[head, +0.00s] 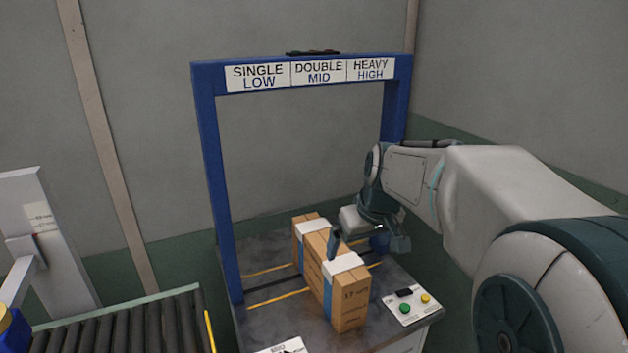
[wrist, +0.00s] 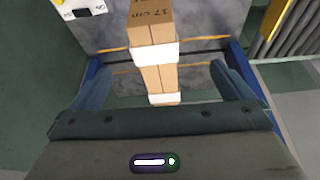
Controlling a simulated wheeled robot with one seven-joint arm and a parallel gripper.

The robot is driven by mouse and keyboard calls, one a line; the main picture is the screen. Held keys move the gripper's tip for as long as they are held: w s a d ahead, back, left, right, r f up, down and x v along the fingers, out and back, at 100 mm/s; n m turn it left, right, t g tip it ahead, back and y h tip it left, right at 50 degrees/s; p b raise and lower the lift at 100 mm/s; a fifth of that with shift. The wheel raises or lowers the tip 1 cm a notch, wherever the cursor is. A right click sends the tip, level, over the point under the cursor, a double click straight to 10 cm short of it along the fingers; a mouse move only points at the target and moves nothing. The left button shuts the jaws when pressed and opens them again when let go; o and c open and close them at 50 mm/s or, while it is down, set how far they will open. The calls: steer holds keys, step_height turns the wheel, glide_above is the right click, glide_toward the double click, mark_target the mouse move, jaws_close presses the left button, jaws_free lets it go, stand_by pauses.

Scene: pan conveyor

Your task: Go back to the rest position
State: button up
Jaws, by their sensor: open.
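A brown carton stack or long carton (head: 343,304) stands on the grey table under the blue frame. White bands cross its top, and blue straps run down its side. I cannot tell whether it is one box or several set together. In the wrist view the carton (wrist: 150,32) lies beyond and between my fingers, with printing ending in "7 cm" on top. My gripper (head: 367,243) is open above and beside the carton at its right. The wrist view shows both fingers of my gripper (wrist: 160,85) spread apart with nothing held. Whether a finger touches the carton is unclear.
The blue frame (head: 213,170) arches over the table (head: 262,262), with a sign (head: 312,74) reading SINGLE LOW, DOUBLE MID, HEAVY HIGH. A button panel (head: 411,305) sits at the table's right. A roller conveyor (head: 125,325) stands at the lower left.

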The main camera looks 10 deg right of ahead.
steer(key=s+a+f+m+g+h+p, duration=0.1)
steer(key=s+f+m+p, duration=0.1)
steer(key=s, duration=1.7)
step_height(320, 180, down, 2)
steer(key=shift+f+m, duration=0.1)
steer(key=shift+m, duration=0.5)
steer(key=shift+a, duration=0.15)
